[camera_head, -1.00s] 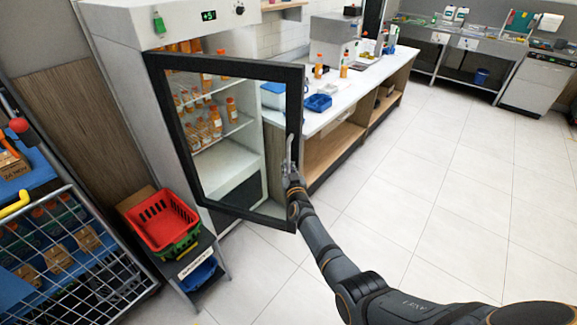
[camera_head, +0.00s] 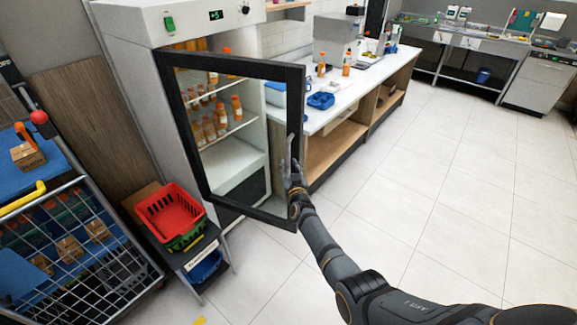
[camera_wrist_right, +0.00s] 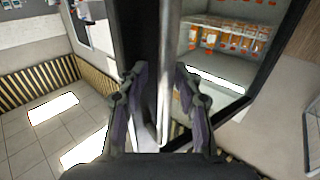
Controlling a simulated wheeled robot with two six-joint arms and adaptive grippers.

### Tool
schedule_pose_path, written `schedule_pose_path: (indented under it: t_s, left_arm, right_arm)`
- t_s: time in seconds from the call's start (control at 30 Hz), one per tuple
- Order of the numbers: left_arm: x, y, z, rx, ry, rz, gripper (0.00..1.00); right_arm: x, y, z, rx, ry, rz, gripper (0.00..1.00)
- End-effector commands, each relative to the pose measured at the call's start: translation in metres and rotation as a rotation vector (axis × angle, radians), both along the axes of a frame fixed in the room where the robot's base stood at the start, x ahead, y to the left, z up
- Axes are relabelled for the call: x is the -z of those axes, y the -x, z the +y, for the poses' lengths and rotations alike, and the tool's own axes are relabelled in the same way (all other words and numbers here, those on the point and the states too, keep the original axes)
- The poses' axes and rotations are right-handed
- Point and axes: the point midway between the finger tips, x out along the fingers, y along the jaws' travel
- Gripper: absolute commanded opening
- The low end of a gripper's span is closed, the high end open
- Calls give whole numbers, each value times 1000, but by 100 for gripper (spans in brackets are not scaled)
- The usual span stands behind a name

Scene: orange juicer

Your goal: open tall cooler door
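The tall cooler (camera_head: 150,75) stands at left in the head view, a white cabinet with a green display. Its dark-framed glass door (camera_head: 230,68) is swung partly open toward me, with shelves of orange bottles (camera_head: 215,125) behind it. The light vertical handle (camera_head: 290,150) is on the door's free edge. My right gripper (camera_head: 291,168) is at the handle's lower part. In the right wrist view the handle bar (camera_wrist_right: 166,60) runs between the two fingers of my right gripper (camera_wrist_right: 161,72), which stand apart with a gap visible beside the bar. My left gripper is not in view.
A red basket (camera_head: 170,212) on a low stand is below the door's hinge side. A wire cart (camera_head: 75,250) is at lower left. A white counter (camera_head: 365,72) with bottles and a blue tray (camera_head: 320,100) is behind the door. The tiled floor at right is clear.

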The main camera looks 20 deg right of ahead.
Motion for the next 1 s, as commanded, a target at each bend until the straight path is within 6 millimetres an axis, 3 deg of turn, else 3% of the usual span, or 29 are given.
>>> schedule_pose_path:
  t_s: [0.27, 0.43, 0.8, 1.0]
  left_arm:
    - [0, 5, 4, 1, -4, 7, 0]
    - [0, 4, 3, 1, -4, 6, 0]
    - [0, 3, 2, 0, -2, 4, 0]
    - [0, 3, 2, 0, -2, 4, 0]
  right_arm:
    - [-1, 0, 1, -1, -2, 0, 37]
    - [0, 11, 3, 0, -2, -1, 37]
    - [1, 86, 10, 0, -3, 1, 37]
    - [0, 114, 13, 0, -2, 0, 37]
